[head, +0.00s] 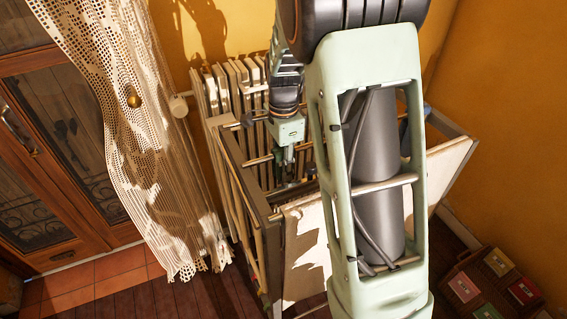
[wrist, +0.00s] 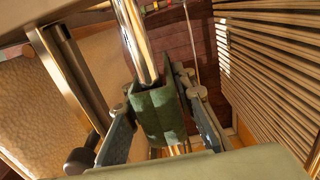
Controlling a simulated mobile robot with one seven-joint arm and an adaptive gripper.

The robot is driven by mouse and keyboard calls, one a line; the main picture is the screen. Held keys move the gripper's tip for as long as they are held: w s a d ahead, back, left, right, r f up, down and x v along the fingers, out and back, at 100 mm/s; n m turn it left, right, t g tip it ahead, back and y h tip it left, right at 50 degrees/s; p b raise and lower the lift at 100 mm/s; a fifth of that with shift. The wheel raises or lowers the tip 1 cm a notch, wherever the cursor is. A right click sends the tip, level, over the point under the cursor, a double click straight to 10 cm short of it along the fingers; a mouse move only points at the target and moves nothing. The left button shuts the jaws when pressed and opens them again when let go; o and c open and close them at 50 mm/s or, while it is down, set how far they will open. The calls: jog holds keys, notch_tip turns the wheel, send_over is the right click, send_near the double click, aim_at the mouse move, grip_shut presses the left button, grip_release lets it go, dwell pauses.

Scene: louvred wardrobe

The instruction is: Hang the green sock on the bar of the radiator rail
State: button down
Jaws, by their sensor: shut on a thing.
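The green sock (wrist: 160,112) is between the two fingers of my gripper (wrist: 163,125) in the wrist view. My gripper is shut on it. A shiny metal bar (wrist: 138,40) runs up to the sock, and the sock appears folded over it, with a flap on each side. A short shiny length shows below the sock too. In the head view my gripper (head: 286,168) points down among the bars of the rail (head: 258,159), in front of the radiator (head: 232,85). The sock is small and dark there, and its lower end is hard to make out.
A pale cloth (head: 305,245) hangs on the front of the frame. Slatted wood (wrist: 275,65) stands close on the right in the wrist view. A lace curtain (head: 120,130) and wooden doors (head: 70,130) are at left. A box with coloured items (head: 495,285) sits on the floor.

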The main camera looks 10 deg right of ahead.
jog(key=shift+r, duration=0.1)
jog(key=shift+r+p, duration=4)
jog(key=shift+r, duration=2.25)
